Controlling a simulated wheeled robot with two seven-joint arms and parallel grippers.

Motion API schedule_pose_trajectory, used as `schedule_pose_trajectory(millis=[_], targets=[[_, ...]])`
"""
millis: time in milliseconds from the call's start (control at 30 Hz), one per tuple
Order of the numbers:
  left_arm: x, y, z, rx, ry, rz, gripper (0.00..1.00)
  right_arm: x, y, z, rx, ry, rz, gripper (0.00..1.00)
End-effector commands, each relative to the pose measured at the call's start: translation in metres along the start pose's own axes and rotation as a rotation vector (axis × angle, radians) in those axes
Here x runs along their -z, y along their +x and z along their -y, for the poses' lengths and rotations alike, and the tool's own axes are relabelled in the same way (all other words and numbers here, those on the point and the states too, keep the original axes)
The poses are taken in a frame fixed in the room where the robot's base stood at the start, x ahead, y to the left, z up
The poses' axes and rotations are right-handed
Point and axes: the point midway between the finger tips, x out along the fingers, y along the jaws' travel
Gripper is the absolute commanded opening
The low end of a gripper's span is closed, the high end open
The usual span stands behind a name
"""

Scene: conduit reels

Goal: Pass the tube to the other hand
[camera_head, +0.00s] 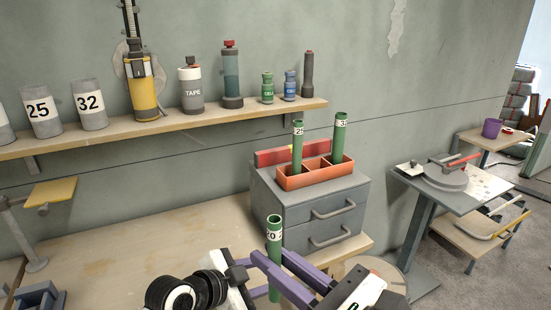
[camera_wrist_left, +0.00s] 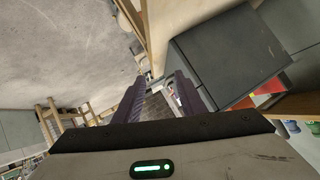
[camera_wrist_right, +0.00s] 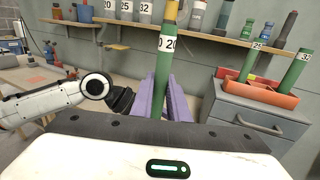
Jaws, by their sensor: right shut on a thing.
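The green tube (camera_head: 274,234) with a white "20" label stands upright in the air in front of the bench. My right gripper (camera_head: 277,264) is shut on it below the label; a short length shows below the purple fingers. In the right wrist view the tube (camera_wrist_right: 163,75) rises between the fingers. My left gripper (camera_wrist_left: 157,92) shows its two fingers apart with nothing held between them in the left wrist view. In the head view its white and black body sits just left of the tube, its fingertips hard to make out. I cannot see the tube in the left wrist view.
A grey drawer cabinet (camera_head: 314,214) on the bench carries an orange tray (camera_head: 293,182) with two green tubes, "25" (camera_head: 297,150) and "32" (camera_head: 339,140). A wall shelf (camera_head: 205,122) holds cups and bottles. The wooden bench (camera_head: 150,240) is mostly clear on the left.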

Motion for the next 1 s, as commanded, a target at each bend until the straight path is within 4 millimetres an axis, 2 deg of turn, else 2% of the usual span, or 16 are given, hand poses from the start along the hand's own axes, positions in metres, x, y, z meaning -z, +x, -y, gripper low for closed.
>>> schedule_pose_trajectory(millis=[33, 233, 367, 500, 700, 867, 1000], targets=[[0.024, 0.0, 0.015, -0.013, 0.082, -0.02, 0.37, 0.0, 0.0, 0.0, 0.0, 0.0, 0.0, 0.0], [0.106, -0.011, 0.049, -0.094, 0.416, -0.077, 0.37, 0.0, 0.0, 0.0, 0.0, 0.0, 0.0, 0.0], [0.157, -0.025, 0.059, -0.158, 0.641, -0.103, 0.37, 0.0, 0.0, 0.0, 0.0, 0.0, 0.0, 0.0], [0.204, -0.047, 0.056, -0.255, 0.885, -0.119, 0.37, 0.0, 0.0, 0.0, 0.0, 0.0, 0.001, 0.0], [0.25, -0.089, 0.036, -0.445, 1.226, -0.101, 0.37, 0.0, 0.0, 0.0, 0.0, 0.0, 0.001, 0.0], [0.268, -0.131, 0.024, -0.622, 1.484, -0.048, 0.37, 0.0, 0.0, 0.0, 0.0, 0.0, 0.001, 0.0], [0.277, -0.173, 0.019, -0.783, 1.679, 0.021, 0.37, 0.0, 0.0, 0.0, 0.0, 0.0, 0.001, 0.0]])
